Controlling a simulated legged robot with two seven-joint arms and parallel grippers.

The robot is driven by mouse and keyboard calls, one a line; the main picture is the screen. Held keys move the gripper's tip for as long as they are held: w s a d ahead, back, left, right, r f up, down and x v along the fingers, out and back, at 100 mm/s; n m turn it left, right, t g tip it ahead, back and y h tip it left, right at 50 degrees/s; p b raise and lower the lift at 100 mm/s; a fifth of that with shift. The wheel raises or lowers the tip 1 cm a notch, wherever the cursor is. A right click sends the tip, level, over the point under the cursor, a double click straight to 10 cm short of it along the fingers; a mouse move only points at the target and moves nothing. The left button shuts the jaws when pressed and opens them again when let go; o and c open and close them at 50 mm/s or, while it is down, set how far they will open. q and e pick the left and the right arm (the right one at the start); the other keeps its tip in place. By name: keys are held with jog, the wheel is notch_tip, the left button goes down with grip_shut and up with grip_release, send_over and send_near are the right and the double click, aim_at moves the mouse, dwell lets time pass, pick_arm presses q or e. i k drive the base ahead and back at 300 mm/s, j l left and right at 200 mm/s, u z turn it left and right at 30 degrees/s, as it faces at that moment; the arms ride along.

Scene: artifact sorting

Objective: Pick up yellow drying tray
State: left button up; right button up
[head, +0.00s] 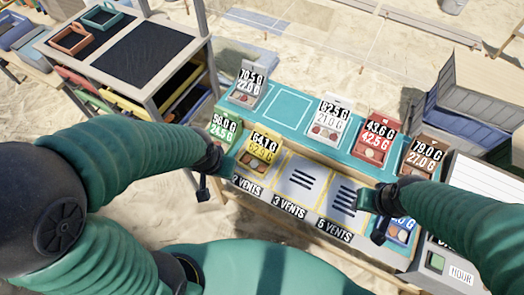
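A yellow tray-like piece (124,103) shows at the lower front side of the wooden rack at the upper left; the rack's post and top hide part of it. A yellow box (262,147) with a weight label stands on the teal-topped table, near its left end. My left gripper (203,188) hangs at the table's left front edge, beside the yellow box and apart from the rack. My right gripper (379,232) is over the table's right front part. I see nothing held in either, but their finger gaps are too small to judge.
The rack (205,62) carries an orange tray (70,39) and a teal tray (103,16) on top. Several labelled boxes stand on the table (287,103), with vent-marked panels (300,182) along its front. Grey crates (470,105) stand at the right. Sand lies between rack and table.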

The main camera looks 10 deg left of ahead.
aim_at(264, 147)
jog(key=i+j+u, duration=0.3)
jog(key=j, duration=0.25)
jog(key=i+j+u, duration=0.25)
jog(key=i+j, duration=0.15)
jog(key=j, duration=0.1)
